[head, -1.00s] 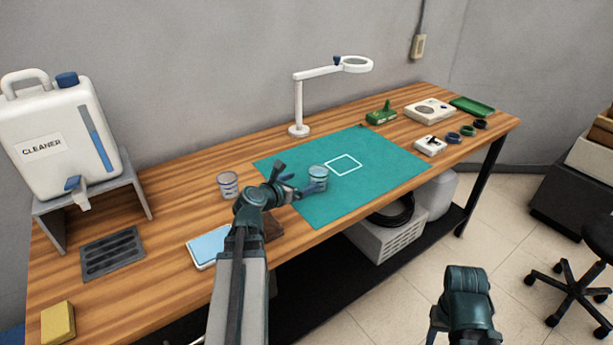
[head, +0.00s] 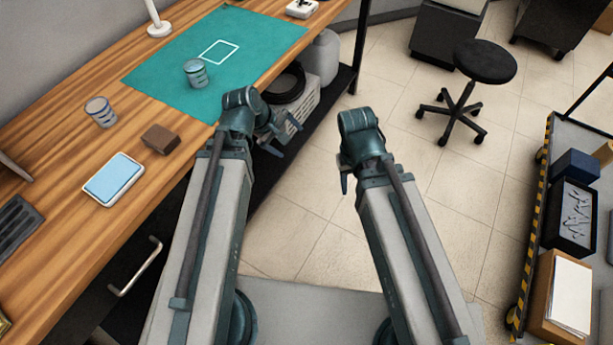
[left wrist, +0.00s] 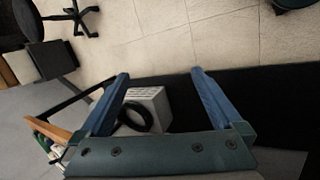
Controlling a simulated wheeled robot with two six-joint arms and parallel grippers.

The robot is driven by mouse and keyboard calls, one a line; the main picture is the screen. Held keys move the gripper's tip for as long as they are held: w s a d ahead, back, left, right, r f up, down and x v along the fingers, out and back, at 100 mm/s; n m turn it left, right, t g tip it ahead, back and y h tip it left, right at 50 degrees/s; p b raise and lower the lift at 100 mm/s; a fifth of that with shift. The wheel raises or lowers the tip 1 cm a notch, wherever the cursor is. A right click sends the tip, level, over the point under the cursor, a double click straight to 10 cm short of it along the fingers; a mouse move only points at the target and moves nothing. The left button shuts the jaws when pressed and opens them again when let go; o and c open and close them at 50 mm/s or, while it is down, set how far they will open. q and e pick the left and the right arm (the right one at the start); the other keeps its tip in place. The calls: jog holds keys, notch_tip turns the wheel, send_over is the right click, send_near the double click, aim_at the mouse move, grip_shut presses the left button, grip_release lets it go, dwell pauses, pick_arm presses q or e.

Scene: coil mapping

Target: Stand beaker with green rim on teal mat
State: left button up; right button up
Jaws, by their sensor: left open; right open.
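My left gripper (head: 283,138) is open and empty, beyond the table's front edge and apart from both beakers. The left wrist view shows its two blue fingers (left wrist: 160,90) spread with nothing between them. My right gripper (head: 345,180) is over the floor, its fingers partly hidden by the arm; no object shows in it.
A brown block (head: 160,139) and a light blue pad (head: 114,179) lie near the table's front edge. A white lamp base (head: 158,28) stands behind the mat. A black stool (head: 485,62) and a striped-edge cart (head: 535,220) stand at the right. Floor between is clear.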

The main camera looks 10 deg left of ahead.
pick_arm(q)
jog(key=s+d+f+m+g+y, duration=0.2)
jog(key=s+d+m+g+y, duration=0.2)
jog(key=s+d+m, duration=0.3)
jog(key=s+m+y, duration=0.1)
jog(key=s+m, duration=0.2)
jog(key=m, duration=0.4)
jog(key=shift+s+f+m, duration=0.15)
jog(key=shift+s+m, duration=0.2)
jog(key=shift+m, duration=0.05)
notch_tip(320, 180, up, 7)
jog(key=p, duration=0.6)
jog(key=shift+p, duration=0.4)
jog(key=shift+f, duration=0.1)
